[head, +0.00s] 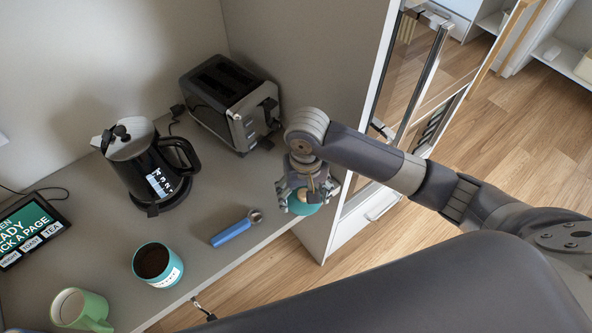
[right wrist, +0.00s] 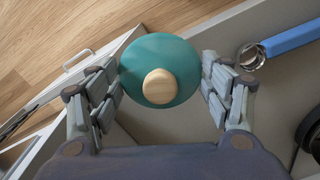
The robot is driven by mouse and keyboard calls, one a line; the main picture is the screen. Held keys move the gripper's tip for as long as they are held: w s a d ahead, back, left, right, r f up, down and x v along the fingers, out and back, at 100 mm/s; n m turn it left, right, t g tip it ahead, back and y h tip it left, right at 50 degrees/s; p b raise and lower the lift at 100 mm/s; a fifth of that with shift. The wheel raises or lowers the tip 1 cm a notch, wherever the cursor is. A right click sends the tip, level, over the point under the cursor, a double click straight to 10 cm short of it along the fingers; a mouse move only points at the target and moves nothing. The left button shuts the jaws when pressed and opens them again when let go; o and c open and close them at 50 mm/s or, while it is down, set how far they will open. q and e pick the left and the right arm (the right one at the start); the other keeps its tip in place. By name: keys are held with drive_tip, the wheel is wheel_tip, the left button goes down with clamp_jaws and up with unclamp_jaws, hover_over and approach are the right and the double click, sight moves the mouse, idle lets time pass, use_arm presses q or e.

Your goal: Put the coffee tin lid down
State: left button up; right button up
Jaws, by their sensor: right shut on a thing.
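The coffee tin lid (right wrist: 185,62) is a teal disc with a pale wooden knob. In the head view it shows under my right gripper (head: 303,200), near the counter's front edge by the tall side panel. In the right wrist view my right gripper (right wrist: 160,85) is shut on the lid, with fingers on both sides of its rim. I cannot tell whether the lid touches the counter. The coffee tin (head: 158,266) stands open at the front of the counter, teal with dark coffee inside. My left gripper is not in view.
A blue-handled scoop (head: 236,228) lies between tin and gripper. A black kettle (head: 150,165) and a toaster (head: 232,102) stand behind. A green mug (head: 78,308) and a screen (head: 30,230) are at the left. The counter (head: 215,195) is bare between kettle and scoop.

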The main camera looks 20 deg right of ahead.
drive_tip(key=w, duration=0.2)
drive_tip(key=w+d, duration=0.1)
drive_tip(key=w, duration=0.1)
drive_tip(key=w+p, duration=0.1)
drive_tip(key=w, duration=0.2)
drive_tip(key=shift+d+f, duration=0.15)
drive_tip(key=shift+f, duration=0.15)
drive_tip(key=shift+w+d+f, duration=0.1)
drive_tip(key=shift+w, duration=0.45)
drive_tip(key=shift+w+d+f, duration=0.1)
drive_tip(key=shift+w+d, duration=0.05)
drive_tip(key=shift+w, duration=0.4)
wheel_tip(320, 180, down, 3)
drive_tip(key=shift+s+r+p, duration=0.1)
drive_tip(key=shift+r+p, duration=0.05)
drive_tip(key=shift+p, duration=0.5)
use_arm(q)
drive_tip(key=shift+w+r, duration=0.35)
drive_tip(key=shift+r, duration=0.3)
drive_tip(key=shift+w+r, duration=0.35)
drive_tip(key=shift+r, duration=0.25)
use_arm(e)
drive_tip(key=shift+f, duration=0.4)
drive_tip(key=shift+f, duration=0.1)
drive_tip(key=o, duration=1.2)
